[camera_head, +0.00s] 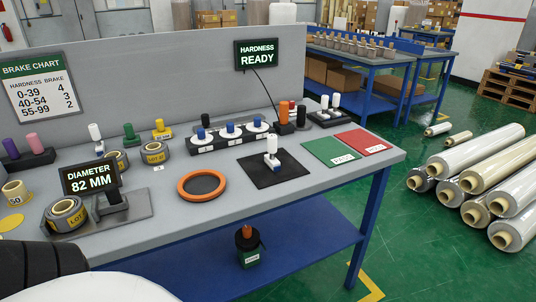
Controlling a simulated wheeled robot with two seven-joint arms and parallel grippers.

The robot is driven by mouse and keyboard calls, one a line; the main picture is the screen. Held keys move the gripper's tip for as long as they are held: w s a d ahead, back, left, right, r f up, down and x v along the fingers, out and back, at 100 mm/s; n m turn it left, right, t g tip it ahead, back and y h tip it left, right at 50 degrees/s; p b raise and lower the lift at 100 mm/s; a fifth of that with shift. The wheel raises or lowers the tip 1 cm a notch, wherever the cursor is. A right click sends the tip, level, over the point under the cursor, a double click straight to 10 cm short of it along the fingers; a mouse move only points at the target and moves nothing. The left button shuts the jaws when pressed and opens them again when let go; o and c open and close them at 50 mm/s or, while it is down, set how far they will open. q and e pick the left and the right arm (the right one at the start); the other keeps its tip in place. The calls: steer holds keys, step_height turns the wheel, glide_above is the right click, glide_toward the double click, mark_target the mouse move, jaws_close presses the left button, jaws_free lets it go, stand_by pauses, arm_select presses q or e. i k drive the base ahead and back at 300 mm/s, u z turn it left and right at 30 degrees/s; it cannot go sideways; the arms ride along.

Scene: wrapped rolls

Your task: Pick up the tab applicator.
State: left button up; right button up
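No tool carries a readable label naming it the tab applicator, so I cannot tell which one it is. A white-handled tool (272,150) stands upright on a black square mat (258,172) on the bench. An orange-handled tool with a black base (284,118) stands at the bench's back edge, beside the hardness display. A green block with a dark and orange top (248,248) sits on the blue lower shelf. Neither gripper is in view.
The grey bench (300,190) also holds an orange ring (202,185), a diameter display (91,178), tape rolls (66,214), a rack of blue-topped pieces (229,134), and green (330,149) and red (360,142) pads. Wrapped rolls (490,165) lie on the floor at right.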

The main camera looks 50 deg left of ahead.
mark_target(270, 159)
steer(key=u, duration=1.95)
